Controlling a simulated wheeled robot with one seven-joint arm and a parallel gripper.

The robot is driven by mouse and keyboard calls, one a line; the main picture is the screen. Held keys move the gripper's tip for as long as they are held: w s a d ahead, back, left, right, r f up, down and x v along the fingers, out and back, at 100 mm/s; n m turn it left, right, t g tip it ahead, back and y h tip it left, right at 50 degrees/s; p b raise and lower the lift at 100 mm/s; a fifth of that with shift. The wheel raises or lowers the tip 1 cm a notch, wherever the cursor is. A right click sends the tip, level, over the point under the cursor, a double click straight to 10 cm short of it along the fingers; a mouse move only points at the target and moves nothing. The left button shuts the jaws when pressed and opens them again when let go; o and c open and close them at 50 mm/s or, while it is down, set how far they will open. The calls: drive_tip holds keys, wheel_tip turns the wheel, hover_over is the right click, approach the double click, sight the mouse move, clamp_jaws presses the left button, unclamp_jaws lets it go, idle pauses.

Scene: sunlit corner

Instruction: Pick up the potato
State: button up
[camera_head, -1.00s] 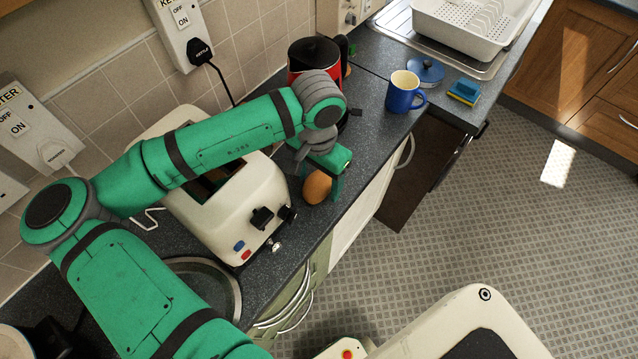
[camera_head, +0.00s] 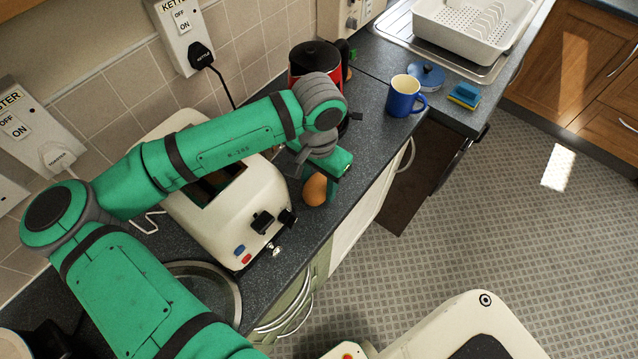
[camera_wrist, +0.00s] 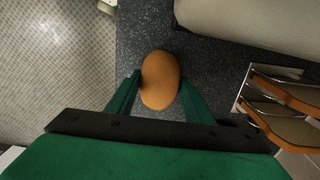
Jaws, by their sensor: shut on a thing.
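The potato (camera_head: 314,189) is a smooth orange-brown oval on the dark worktop, to the right of the white toaster in the head view. In the wrist view the potato (camera_wrist: 160,80) lies between the two green fingers of my gripper (camera_wrist: 160,88). My gripper (camera_head: 325,180) points down over it and is shut on it. The potato's upper part is partly hidden by the gripper in the head view. I cannot tell whether it is clear of the worktop.
The white toaster (camera_head: 225,215) stands close to the left. A red and black kettle (camera_head: 312,62) is behind my gripper. A blue mug (camera_head: 404,97), a blue lid (camera_head: 427,75) and a sponge (camera_head: 466,93) are farther back. The worktop's front edge is close on the right.

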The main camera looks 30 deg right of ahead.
wheel_tip(320, 180, up, 3)
drive_tip(key=shift+f, duration=0.2)
drive_tip(key=s+a+r, duration=0.8)
drive_tip(key=s+r, duration=0.1)
drive_tip(key=s, duration=0.2)
drive_tip(key=shift+a+r, duration=0.25)
drive_tip(key=shift+r, duration=0.05)
